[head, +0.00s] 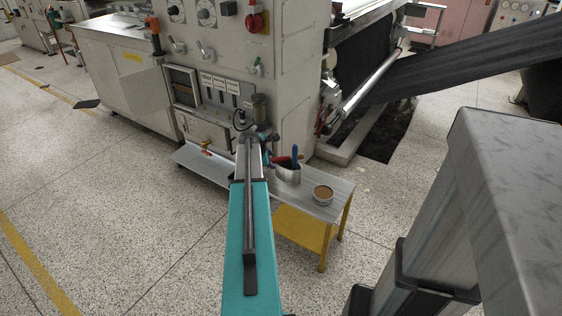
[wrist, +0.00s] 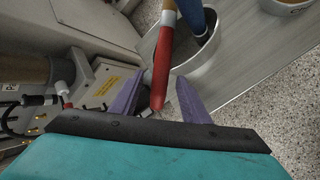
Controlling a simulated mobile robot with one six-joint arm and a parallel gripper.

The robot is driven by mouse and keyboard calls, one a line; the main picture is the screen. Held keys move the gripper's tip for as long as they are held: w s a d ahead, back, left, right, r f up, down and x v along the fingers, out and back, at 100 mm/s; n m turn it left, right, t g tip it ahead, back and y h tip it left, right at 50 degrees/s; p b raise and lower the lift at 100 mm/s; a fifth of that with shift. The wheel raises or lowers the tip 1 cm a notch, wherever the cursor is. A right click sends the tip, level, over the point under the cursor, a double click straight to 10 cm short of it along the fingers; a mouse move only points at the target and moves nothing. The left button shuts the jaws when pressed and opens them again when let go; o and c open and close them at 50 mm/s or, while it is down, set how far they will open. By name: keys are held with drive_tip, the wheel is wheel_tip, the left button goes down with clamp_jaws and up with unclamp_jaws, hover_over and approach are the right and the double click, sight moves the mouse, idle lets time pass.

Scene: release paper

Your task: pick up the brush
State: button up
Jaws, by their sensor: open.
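A grey metal cup (head: 287,174) stands on a low bench and also shows at the top of the wrist view (wrist: 207,55). Two handled tools lean in it. One has a red handle (wrist: 161,75) with a tan and metal section above; the other has a blue handle (wrist: 194,16), which stands upright in the head view (head: 295,154). Their lower ends are hidden, so I cannot tell which is the brush. My gripper (wrist: 159,78) is open, its purple fingers on either side of the red handle's end in the picture. Contact is not visible.
The bench (head: 338,206) has a grey top and yellow legs. A small bowl (head: 323,194) with brown contents stands to the right of the cup. A machine cabinet (head: 215,80) with knobs and levers rises just behind. Speckled floor lies open in front.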

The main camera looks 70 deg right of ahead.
clamp_jaws()
drive_tip(key=shift+r, duration=0.15)
wheel_tip(320, 180, up, 10)
drive_tip(key=p, duration=0.1)
idle(0.7)
idle(0.7)
